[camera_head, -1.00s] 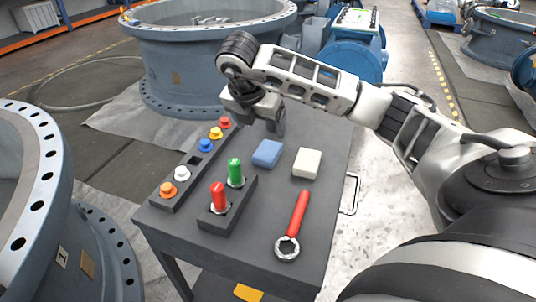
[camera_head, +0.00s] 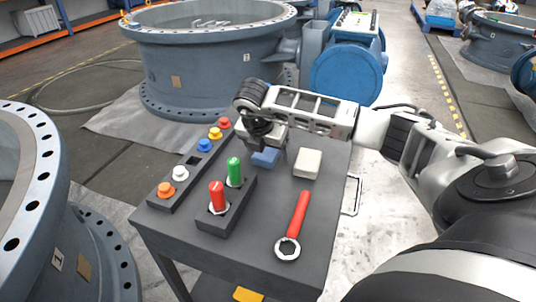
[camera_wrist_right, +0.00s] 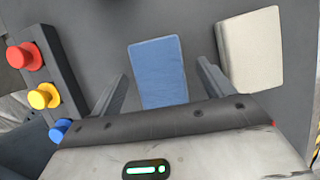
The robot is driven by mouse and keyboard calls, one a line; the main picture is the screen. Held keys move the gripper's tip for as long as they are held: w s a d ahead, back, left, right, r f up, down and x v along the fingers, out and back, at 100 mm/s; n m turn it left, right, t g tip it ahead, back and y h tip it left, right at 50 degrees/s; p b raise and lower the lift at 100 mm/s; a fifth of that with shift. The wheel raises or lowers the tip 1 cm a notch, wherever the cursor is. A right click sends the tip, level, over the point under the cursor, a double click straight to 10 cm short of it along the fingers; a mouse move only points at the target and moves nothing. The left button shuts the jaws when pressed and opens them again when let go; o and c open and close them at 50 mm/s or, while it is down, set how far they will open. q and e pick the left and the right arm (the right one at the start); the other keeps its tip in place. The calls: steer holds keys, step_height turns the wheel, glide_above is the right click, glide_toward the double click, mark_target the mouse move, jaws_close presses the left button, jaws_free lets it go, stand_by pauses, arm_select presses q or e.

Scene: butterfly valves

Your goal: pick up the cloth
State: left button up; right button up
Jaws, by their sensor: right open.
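A blue folded cloth (camera_head: 266,159) lies flat on the dark cart top, partly hidden by my right gripper in the head view. It shows well in the right wrist view (camera_wrist_right: 158,72). A cream block-like pad (camera_head: 307,164), perhaps also a folded cloth, lies to its right. My right gripper (camera_head: 263,148) is open and empty above the blue cloth. In the right wrist view the fingers (camera_wrist_right: 163,78) stand left and right of the blue cloth; I cannot tell whether they touch it. My left gripper is not in view.
The cart top (camera_head: 262,252) also holds a red-handled wrench (camera_head: 297,217), a holder with a red handle (camera_head: 217,196) and a green handle (camera_head: 234,171), and a strip of coloured knobs (camera_head: 180,174). Large valve bodies (camera_head: 205,62) stand behind and to the left.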

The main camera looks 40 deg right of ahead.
steer(key=c, duration=1.1)
steer(key=shift+o, duration=0.2)
steer(key=shift+r, duration=0.1)
